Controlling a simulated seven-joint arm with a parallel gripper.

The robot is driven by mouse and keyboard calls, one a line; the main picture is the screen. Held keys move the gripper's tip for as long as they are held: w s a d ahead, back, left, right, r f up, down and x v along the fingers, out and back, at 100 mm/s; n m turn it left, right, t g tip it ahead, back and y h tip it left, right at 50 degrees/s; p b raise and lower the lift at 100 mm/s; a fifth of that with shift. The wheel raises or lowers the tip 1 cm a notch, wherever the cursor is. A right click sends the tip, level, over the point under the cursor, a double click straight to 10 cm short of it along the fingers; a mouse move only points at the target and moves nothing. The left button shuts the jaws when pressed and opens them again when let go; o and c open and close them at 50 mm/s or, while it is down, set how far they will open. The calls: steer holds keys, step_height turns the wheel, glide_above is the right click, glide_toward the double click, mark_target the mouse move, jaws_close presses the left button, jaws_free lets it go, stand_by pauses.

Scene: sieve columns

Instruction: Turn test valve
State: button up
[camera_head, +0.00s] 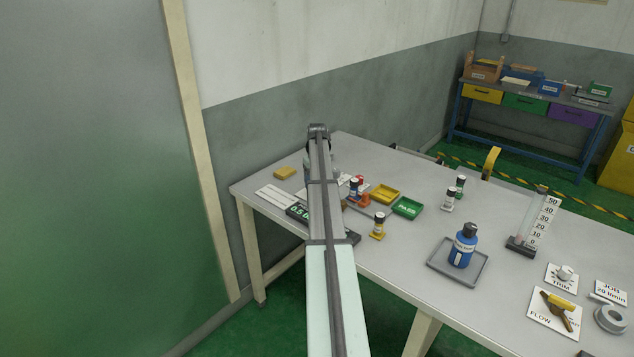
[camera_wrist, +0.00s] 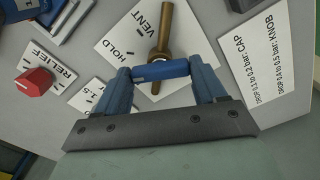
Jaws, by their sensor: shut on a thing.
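In the wrist view the test valve is a brass body (camera_wrist: 164,30) on a white plate (camera_wrist: 122,45) marked VENT and HOLD. Its blue handle (camera_wrist: 160,71) lies crosswise over the brass body, with its left end toward the HOLD side. My gripper (camera_wrist: 161,76) is shut on this handle, one blue-grey finger at each end of it. The lower part of the plate is hidden behind my gripper. In the head view my own arm hides the valve and my gripper.
A red RELIEF knob (camera_wrist: 38,82) stands left of the valve. A white card about pressure drops (camera_wrist: 266,60) lies to the right. In the head view, a blue bottle (camera_head: 462,246) stands on a grey tray (camera_head: 441,269), and a FLOW valve (camera_head: 556,308) is at the right.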

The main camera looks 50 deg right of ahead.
steer(key=shift+m, duration=1.6)
steer(key=o, duration=1)
steer(key=shift+o, duration=0.2)
steer(key=shift+r, duration=0.15)
step_height(320, 180, up, 14)
steer(key=shift+f, duration=0.2)
